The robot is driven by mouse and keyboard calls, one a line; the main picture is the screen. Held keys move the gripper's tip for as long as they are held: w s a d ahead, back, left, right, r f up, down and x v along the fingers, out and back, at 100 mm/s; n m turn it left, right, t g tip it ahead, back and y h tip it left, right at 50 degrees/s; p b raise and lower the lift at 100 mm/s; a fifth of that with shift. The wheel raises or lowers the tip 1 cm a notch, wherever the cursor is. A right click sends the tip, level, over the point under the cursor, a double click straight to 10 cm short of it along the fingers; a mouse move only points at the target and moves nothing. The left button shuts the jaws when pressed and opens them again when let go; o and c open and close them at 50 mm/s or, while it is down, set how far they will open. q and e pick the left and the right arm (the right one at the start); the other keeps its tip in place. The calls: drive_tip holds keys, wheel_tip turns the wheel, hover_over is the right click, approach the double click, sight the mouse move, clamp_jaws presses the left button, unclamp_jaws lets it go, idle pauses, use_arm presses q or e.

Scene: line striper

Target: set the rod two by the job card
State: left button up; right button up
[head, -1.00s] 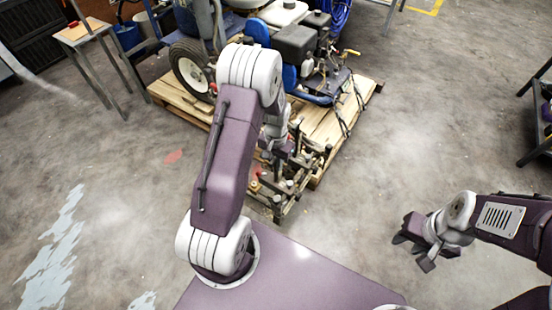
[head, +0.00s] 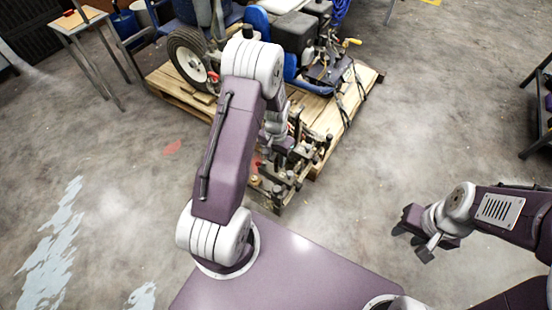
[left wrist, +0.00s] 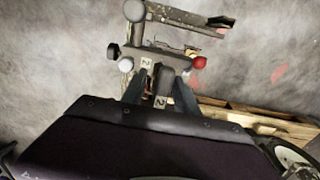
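The striper's rod and bracket assembly (head: 283,180) stands at the front of the pallet, with several upright knobbed rods. In the left wrist view, a dark rod (left wrist: 165,76) stands between my left fingers, near plates marked "2" (left wrist: 160,102). A red knob (left wrist: 199,62) is to its right and a white knob (left wrist: 126,64) to its left. My left gripper (left wrist: 159,90) has its fingers apart on both sides of the rod, with gaps showing. My left arm partly hides this gripper in the head view. My right gripper (head: 416,233) is open and empty over bare floor. I cannot make out a job card.
The line striper (head: 300,35) sits on a wooden pallet (head: 350,100). A small wooden-topped table (head: 80,20) stands at the far left. A dark rack (head: 541,110) is at the right edge. The concrete floor between the pallet and rack is clear.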

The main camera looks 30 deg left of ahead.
use_arm(q)
wheel_tip(320, 180, up, 8)
drive_tip(key=p, duration=0.2)
drive_tip(key=shift+f+p, duration=0.25)
drive_tip(key=shift+p, duration=0.05)
drive_tip(key=shift+r, duration=0.55)
